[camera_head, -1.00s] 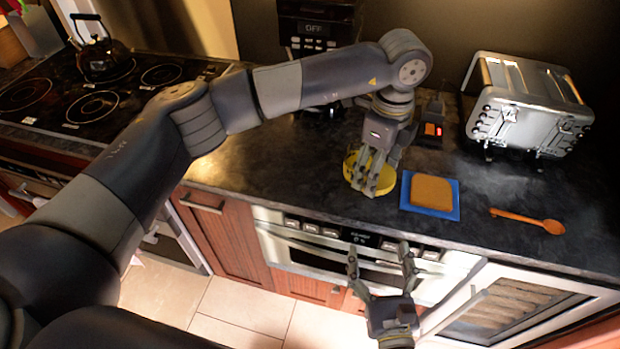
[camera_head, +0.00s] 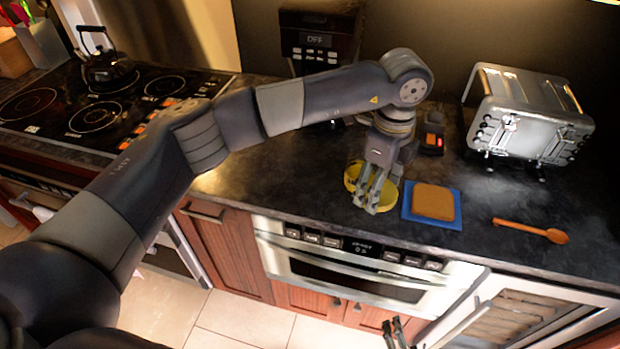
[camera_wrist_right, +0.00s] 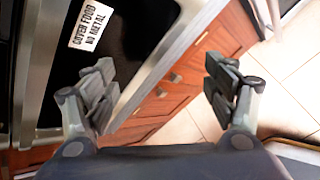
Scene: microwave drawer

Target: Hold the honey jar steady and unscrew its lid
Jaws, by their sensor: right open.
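A yellow round thing (camera_head: 350,178) is on the dark counter in the head view. My left gripper covers much of it, and I cannot tell whether it is the honey jar or its lid. No other jar is clearly visible. My left gripper (camera_head: 369,204) points down at the yellow thing, with its fingers in front of it; I cannot tell whether they grip it. My right gripper (camera_head: 397,328) is low at the bottom edge, in front of the cabinets and below the counter. The right wrist view shows its two fingers (camera_wrist_right: 160,90) wide apart with nothing between them.
A bread slice (camera_head: 434,201) lies on a blue board (camera_head: 448,219) close beside the left gripper. A wooden spoon (camera_head: 532,230) and a silver toaster (camera_head: 530,115) are farther right. The microwave drawer front (camera_head: 350,268) is below the counter. A kettle (camera_head: 108,70) stands on the stove.

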